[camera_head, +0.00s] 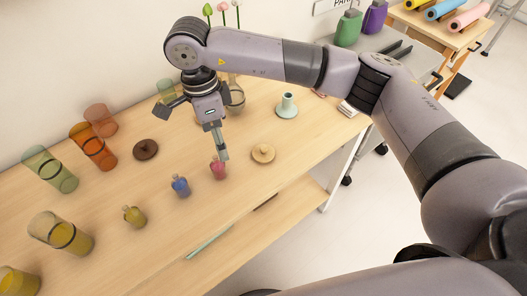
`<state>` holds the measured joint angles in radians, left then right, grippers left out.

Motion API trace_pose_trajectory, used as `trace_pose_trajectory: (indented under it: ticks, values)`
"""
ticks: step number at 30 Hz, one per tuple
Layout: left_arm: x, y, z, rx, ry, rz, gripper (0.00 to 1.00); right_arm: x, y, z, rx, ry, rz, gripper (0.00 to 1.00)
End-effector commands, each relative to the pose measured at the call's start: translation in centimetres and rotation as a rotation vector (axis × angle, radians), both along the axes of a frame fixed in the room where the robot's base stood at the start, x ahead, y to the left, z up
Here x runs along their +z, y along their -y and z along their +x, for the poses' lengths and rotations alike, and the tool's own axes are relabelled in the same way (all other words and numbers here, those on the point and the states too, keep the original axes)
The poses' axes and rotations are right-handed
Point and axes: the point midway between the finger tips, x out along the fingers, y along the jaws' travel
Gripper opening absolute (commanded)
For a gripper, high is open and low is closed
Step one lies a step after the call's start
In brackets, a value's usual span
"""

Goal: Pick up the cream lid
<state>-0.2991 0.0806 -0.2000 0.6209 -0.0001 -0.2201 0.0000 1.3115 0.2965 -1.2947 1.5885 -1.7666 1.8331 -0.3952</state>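The cream lid (263,153) is a round, pale tan disc with a small knob. It lies flat on the wooden table, right of centre. My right arm comes in from the right, and its gripper (222,156) points down over the table, to the left of the cream lid and apart from it in the picture. The fingers are seen nearly edge-on, so I cannot tell whether they are open or shut. I see nothing clearly held in them. My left gripper is not in view.
A pink bottle (219,169) stands just below the gripper tips. A blue bottle (180,186), a yellow bottle (134,216) and a brown lid (145,149) are to the left. A pale green vase (287,106) stands behind the cream lid. Coloured tumblers line the table's left.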

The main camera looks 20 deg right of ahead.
Motion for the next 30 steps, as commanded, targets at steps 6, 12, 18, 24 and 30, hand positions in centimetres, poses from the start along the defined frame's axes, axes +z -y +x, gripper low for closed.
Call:
trace_pose_trajectory:
  ticks: [6,12,18,24,30]
  values:
    - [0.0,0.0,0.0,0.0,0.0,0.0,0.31,2.6,5.8,2.9,-0.039,0.082,-0.25,0.74]
    - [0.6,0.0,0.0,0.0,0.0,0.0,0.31,0.1,7.0,2.8,-0.042,0.078,-0.261,0.74]
    - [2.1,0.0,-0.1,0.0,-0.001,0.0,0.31,-4.0,8.3,2.8,-0.041,0.078,-0.26,0.74]
    - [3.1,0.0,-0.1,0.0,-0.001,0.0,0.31,-7.4,9.3,2.9,-0.041,0.08,-0.259,0.74]
    - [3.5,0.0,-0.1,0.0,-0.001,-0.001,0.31,-8.9,9.7,3.0,-0.041,0.083,-0.258,0.74]
